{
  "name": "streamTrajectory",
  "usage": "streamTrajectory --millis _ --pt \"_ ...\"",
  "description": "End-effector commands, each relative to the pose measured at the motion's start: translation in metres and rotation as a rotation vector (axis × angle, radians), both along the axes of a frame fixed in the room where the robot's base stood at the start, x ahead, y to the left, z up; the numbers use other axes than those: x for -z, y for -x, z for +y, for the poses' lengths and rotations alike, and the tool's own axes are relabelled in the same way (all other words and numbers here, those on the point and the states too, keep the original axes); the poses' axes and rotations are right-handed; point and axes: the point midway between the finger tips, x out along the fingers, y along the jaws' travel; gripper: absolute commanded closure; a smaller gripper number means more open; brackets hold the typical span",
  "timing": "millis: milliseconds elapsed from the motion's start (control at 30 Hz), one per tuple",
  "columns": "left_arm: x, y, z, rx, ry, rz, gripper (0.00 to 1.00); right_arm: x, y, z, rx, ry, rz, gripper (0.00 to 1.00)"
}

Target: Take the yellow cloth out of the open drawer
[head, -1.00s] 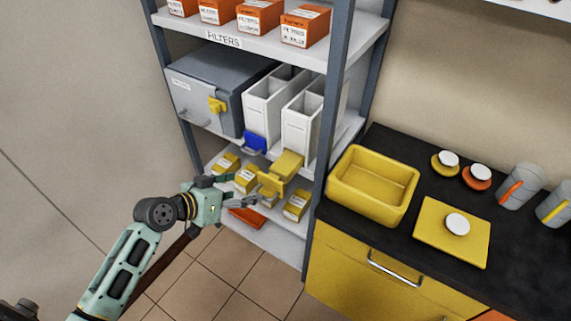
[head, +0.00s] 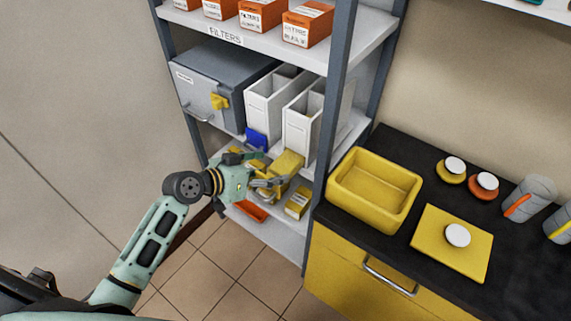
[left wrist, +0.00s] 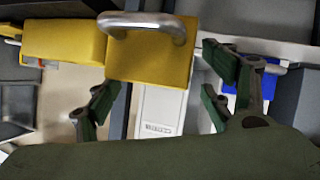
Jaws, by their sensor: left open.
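I cannot make out a yellow cloth or an open drawer's inside in either view. A yellow block (head: 288,162) juts out below the white upright holders on the shelf. In the left wrist view a yellow block (left wrist: 150,58) with a grey metal handle (left wrist: 146,22) lies ahead of the fingers; I cannot tell if it is the same one. My left gripper (head: 271,170) is open beside the yellow block in the head view, its fingers partly overlapping it. Its spread, empty fingers also show in the left wrist view (left wrist: 160,95). My right gripper is not in view.
White holders (head: 302,125) and a grey cabinet (head: 208,88) stand on the shelf above. A blue block (head: 256,139) is close to my upper finger. A rack post (head: 328,120) and a yellow basin (head: 372,190) are to the right.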

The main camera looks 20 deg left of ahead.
Motion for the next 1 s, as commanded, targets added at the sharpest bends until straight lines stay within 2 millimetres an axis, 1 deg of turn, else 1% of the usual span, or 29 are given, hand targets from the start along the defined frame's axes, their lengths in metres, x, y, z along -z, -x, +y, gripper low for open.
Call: streamTrajectory --millis 100,233,367,567,1000 --pt "0.005 -0.014 -0.011 0.0 0.005 -0.001 0.25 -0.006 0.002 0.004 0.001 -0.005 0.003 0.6" --pt "0.013 -0.025 -0.018 -0.001 0.003 -0.001 0.25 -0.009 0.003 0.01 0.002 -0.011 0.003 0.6" --pt "0.017 -0.029 -0.022 0.001 0.001 -0.001 0.25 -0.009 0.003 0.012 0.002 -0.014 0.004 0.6" --pt "0.018 -0.03 -0.022 0.0 0.0 -0.001 0.25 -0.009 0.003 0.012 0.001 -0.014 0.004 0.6" --pt "0.018 -0.029 -0.022 0.0 0.0 -0.001 0.63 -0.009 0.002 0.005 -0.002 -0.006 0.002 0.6"
